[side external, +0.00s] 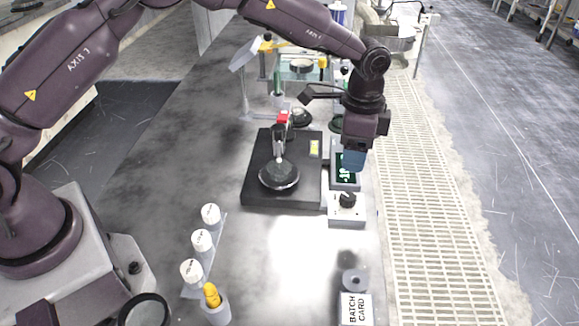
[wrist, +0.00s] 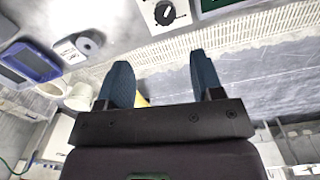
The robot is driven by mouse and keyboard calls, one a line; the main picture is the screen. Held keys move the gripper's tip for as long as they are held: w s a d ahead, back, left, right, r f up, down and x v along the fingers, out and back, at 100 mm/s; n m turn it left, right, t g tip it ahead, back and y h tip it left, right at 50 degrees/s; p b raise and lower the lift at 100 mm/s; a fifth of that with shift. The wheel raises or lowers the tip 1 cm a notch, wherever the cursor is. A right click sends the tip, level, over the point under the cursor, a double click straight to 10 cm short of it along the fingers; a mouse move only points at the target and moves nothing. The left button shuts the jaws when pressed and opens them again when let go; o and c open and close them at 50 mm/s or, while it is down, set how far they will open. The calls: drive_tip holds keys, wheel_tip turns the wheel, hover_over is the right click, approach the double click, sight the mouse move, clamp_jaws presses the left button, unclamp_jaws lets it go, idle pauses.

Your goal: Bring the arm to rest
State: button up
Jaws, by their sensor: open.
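My gripper (side external: 353,160) hangs from the wrist above the right side of the bench, over the small display box (side external: 345,172) in the side view. In the wrist view my gripper (wrist: 158,80) shows two blue fingers spread apart, with nothing held between them. The bench edge and the floor grating lie beyond the fingers there. I cannot tell the exact height of the fingertips above the display box.
A black polishing base (side external: 255,190) with a round dark platen (side external: 279,176) sits left of my gripper. A knob box (side external: 346,207) stands just in front. White-capped bottles (side external: 201,240) and a batch card (side external: 356,309) are nearer. The bench between is clear.

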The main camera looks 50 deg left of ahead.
drive_tip(key=s+a+r+n+t, duration=0.2)
drive_tip(key=s+a+r, duration=0.3)
drive_tip(key=s, duration=0.5)
drive_tip(key=s+a+r+n+t, duration=0.2)
drive_tip(key=s+a+r+n, duration=0.2)
drive_tip(key=s+r, duration=0.4)
drive_tip(key=s+a+r+n+t, duration=0.1)
drive_tip(key=s+a+r+n, duration=0.4)
drive_tip(key=s, duration=0.7)
drive_tip(key=shift+s+a+r+t, duration=0.2)
drive_tip(key=shift+a+r+t, duration=0.2)
drive_tip(key=shift+r, duration=0.55)
drive_tip(key=shift+d+f, duration=0.1)
